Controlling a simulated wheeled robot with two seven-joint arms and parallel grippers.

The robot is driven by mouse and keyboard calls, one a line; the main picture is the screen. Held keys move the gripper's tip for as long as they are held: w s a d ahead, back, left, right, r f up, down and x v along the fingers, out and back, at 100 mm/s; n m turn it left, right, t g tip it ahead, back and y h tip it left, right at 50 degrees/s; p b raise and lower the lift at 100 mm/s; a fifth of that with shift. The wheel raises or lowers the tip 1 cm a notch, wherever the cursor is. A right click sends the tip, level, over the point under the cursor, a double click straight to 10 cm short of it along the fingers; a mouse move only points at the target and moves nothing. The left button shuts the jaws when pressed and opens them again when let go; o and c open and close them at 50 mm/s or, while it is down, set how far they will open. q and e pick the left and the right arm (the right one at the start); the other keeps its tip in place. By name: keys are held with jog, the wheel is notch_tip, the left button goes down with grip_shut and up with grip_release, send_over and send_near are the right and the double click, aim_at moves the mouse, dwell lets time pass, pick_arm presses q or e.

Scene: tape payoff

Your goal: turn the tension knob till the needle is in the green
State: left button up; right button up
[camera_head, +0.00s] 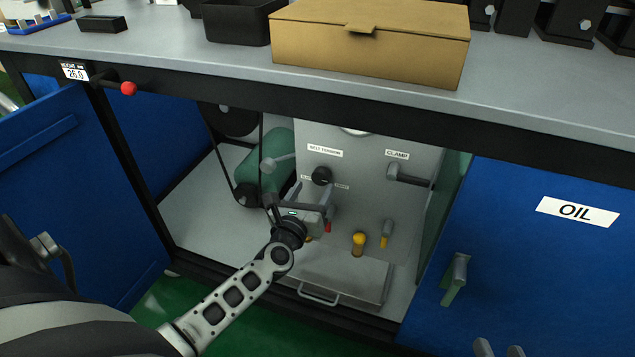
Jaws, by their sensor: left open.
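The black tension knob (321,176) is on the grey panel (370,160) inside the open cabinet, under a label reading BELT TENSION. The gauge (355,131) above it shows only its lower rim; the bench edge hides its needle and any green zone. My left gripper (312,197) is open just below and in front of the knob. I cannot tell whether a finger touches the knob. At the bottom right edge, two grey tips (498,349) appear to be my right gripper, mostly out of frame.
A CLAMP lever (408,173) sits right of the knob. A green motor (276,160) with a belt is left. The bench edge overhangs; blue doors flank the opening.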

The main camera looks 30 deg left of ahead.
aim_at(321, 180)
pick_arm(q)
jog(key=shift+x, duration=2)
pick_arm(e)
jog(key=shift+a+r, duration=0.1)
pick_arm(q)
jog(key=c, duration=1)
jog(key=shift+m, duration=0.3)
jog(key=m, duration=0.6)
jog(key=shift+d, duration=0.15)
jog(key=shift+f+m+p, duration=0.1)
jog(key=shift+m+p, duration=0.25)
jog(key=shift+m, duration=1.65)
pick_arm(e)
jog(key=shift+f, duration=0.25)
jog(key=shift+d, duration=0.2)
